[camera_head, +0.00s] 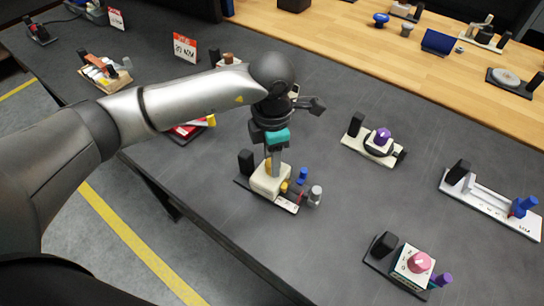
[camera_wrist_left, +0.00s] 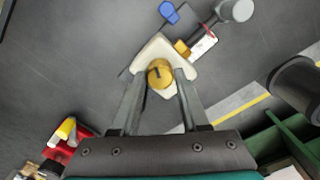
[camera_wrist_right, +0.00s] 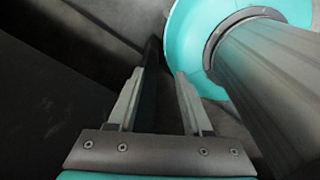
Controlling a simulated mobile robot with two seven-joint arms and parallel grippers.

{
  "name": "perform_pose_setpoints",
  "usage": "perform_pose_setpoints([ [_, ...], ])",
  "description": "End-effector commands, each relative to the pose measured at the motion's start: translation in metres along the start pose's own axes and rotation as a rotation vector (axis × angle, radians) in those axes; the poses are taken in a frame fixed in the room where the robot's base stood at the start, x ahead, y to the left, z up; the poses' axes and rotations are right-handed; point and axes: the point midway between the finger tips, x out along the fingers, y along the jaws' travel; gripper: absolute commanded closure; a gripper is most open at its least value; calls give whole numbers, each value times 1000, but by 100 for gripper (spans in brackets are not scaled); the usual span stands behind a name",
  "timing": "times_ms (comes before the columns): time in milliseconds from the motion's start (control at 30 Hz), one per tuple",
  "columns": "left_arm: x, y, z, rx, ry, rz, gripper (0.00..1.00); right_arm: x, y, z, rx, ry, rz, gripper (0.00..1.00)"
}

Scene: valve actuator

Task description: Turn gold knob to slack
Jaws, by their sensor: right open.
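The gold knob (camera_wrist_left: 160,73) sits on top of a cream valve body (camera_head: 268,182) near the middle of the dark table. In the head view the knob is mostly hidden by my left gripper (camera_head: 273,168), which points down at it. In the left wrist view my left gripper's (camera_wrist_left: 160,78) fingers stand open on either side of the knob; I cannot tell whether they touch it. Marks around the knob are not readable. My right gripper (camera_wrist_right: 160,75) is open and empty in the right wrist view, away from the valve.
Beside the valve body stand a blue knob (camera_head: 302,175) and a grey cylinder (camera_head: 315,194). Other devices include a purple-knob unit (camera_head: 382,137), a pink-knob unit (camera_head: 419,262) and a long white unit (camera_head: 490,207). Bare table lies between them.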

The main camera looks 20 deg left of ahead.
Motion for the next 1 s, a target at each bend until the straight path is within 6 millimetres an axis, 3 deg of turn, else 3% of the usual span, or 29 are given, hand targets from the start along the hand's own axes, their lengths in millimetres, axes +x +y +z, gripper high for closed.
perform_pose_setpoints([
  [33, 0, 0, 0, 0, 0, 0, 62, 0, 0, 0, 0, 1, 0, 50],
  [367, 0, 0, 0, 0, 0, 0, 99, 0, 0, 0, 0, 1, 1, 50],
  [633, 0, 0, 0, -21, 0, 0, 100, 1, 1, 0, 0, 0, 1, 50],
  [1000, 0, 0, 0, -195, 0, -1, 100, 6, 1, 0, 0, 0, 1, 50],
])
